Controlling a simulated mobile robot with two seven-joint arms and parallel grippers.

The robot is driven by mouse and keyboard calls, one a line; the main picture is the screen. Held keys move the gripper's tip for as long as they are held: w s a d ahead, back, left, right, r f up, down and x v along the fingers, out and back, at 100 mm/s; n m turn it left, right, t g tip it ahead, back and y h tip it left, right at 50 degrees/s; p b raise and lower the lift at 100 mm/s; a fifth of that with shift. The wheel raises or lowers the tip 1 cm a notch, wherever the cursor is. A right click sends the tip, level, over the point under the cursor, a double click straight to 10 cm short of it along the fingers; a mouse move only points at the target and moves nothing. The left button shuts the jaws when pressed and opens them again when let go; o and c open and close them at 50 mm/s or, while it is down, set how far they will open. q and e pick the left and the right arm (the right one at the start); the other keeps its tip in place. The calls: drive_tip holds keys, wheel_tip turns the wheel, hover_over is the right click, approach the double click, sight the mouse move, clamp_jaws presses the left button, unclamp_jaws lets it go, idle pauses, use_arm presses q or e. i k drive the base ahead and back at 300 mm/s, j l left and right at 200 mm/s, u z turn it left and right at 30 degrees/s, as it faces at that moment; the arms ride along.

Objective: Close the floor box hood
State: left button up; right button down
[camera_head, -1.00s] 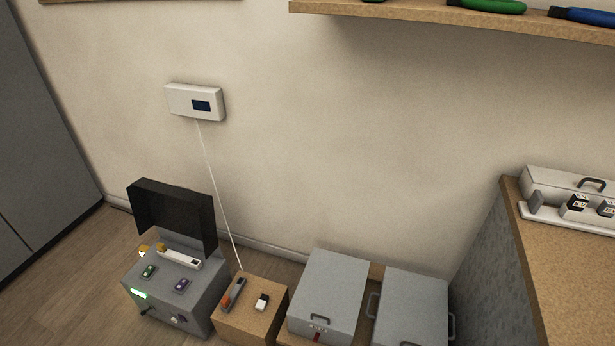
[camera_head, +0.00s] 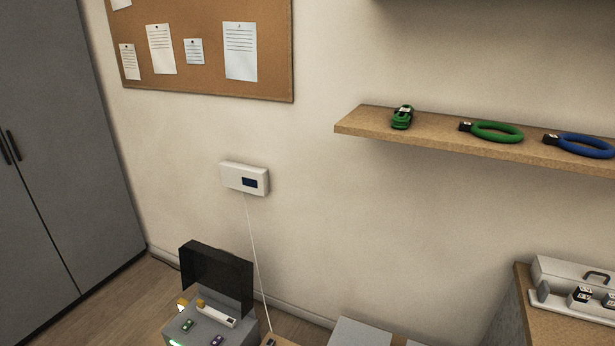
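The floor box (camera_head: 178,328) stands on the floor at the lower left of the head view, its lower part cut off by the bottom edge. Its dark hood (camera_head: 217,275) is raised and stands upright at the back of the box. On the box top are a white bar with a yellow end (camera_head: 217,313) and small green and purple pieces. A green light shows at its front edge. Neither of my grippers is in view.
A wooden shelf (camera_head: 450,135) holds green and blue coils. A grey cabinet (camera_head: 60,170) is at left, with bare floor beside the box.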

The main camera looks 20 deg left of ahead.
sight(220, 270)
drive_tip(key=u, duration=1.45)
drive_tip(key=i+j, duration=0.25)
drive_tip(key=i, duration=0.2)
drive_tip(key=i+j, duration=0.25)
drive_tip(key=i, duration=0.2)
drive_tip(key=i+j, duration=0.25)
drive_tip(key=i, duration=0.25)
